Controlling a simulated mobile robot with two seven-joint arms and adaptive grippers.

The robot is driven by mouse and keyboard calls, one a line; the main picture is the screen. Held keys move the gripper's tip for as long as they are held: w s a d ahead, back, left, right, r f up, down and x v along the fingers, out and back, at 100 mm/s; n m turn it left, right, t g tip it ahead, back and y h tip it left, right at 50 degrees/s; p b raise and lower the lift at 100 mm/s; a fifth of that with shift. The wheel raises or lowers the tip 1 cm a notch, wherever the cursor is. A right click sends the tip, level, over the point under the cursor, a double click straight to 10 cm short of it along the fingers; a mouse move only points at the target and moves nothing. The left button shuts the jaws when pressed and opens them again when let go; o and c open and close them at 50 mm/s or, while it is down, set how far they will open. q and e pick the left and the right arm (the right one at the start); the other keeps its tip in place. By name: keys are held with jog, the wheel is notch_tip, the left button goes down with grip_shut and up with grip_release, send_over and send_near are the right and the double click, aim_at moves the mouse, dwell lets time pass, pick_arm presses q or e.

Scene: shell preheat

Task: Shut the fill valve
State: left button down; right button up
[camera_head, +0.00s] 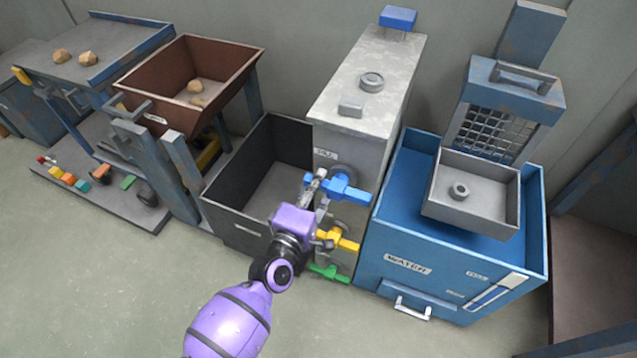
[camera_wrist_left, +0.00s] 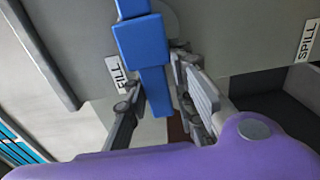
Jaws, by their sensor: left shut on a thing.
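The fill valve is a blue lever handle (camera_head: 350,190) on the front of the tall grey cabinet (camera_head: 352,85), just below a small label. In the left wrist view the blue handle (camera_wrist_left: 140,45) runs down between the fingers, beside a label reading FILL (camera_wrist_left: 116,74). My left gripper (camera_head: 314,186) is shut on the handle's left end. In the left wrist view its fingers (camera_wrist_left: 156,82) lie on either side of the handle. The lever lies roughly sideways in the head view. My right gripper is not in view.
A yellow handle (camera_head: 340,240) and a green handle (camera_head: 328,272) sit below the blue one. A dark open bin (camera_head: 235,225) stands left of the cabinet. A blue WATER tank (camera_head: 450,270) with a grey tray (camera_head: 490,215) stands right. The floor in front is clear.

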pick_arm(q)
jog(key=shift+w+d+r, duration=0.1)
jog(key=shift+d+r, duration=0.1)
jog(key=shift+r, duration=0.25)
jog(key=c, duration=1.7)
grip_release()
jog(key=shift+o, duration=0.4)
jog(key=shift+a+f, duration=0.15)
jog(key=shift+f, duration=0.05)
jog(key=v, duration=1.2)
